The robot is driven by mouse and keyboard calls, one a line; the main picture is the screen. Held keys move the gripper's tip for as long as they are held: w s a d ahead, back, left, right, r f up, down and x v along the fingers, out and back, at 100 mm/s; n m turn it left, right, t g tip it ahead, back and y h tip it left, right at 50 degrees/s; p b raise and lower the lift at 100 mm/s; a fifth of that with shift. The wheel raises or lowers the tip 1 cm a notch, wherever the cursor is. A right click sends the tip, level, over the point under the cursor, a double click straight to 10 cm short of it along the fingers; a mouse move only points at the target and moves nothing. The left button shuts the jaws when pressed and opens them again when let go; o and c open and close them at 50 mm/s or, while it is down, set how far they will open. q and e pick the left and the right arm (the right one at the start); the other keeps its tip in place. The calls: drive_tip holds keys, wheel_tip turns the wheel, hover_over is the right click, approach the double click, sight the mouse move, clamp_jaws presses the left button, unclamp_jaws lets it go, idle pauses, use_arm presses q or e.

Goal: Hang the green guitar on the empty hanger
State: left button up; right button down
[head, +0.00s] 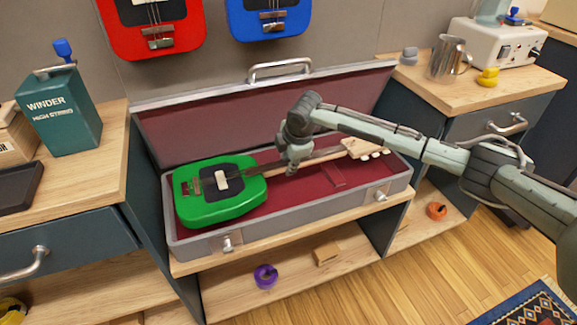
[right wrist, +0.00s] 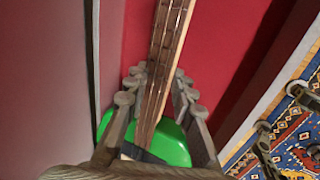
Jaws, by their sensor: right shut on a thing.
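The green guitar (head: 243,197) lies in the open grey case (head: 199,246) with a dark red lining. Its body is at the left and its neck runs right to a pale headstock (head: 362,148). My right gripper (head: 290,168) is over the neck near the body, shut on it. In the right wrist view the neck (right wrist: 165,60) runs between the two fingers (right wrist: 155,100), with part of the green body (right wrist: 172,145) beyond. My left gripper is not in view. The empty hanger is not in view.
A red guitar (head: 188,38) and a blue guitar (head: 292,24) hang on the wall above the case. The raised lid (head: 240,110) stands behind the guitar. Counters flank the case, with a teal winder box (head: 58,118) left and a metal pitcher (head: 447,60) right.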

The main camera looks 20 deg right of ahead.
drive_tip(key=shift+w+r, duration=0.15)
drive_tip(key=shift+r, duration=3.5)
drive_tip(key=s, duration=0.8)
drive_tip(key=shift+s+d+f, duration=0.1)
drive_tip(key=shift+s, duration=0.05)
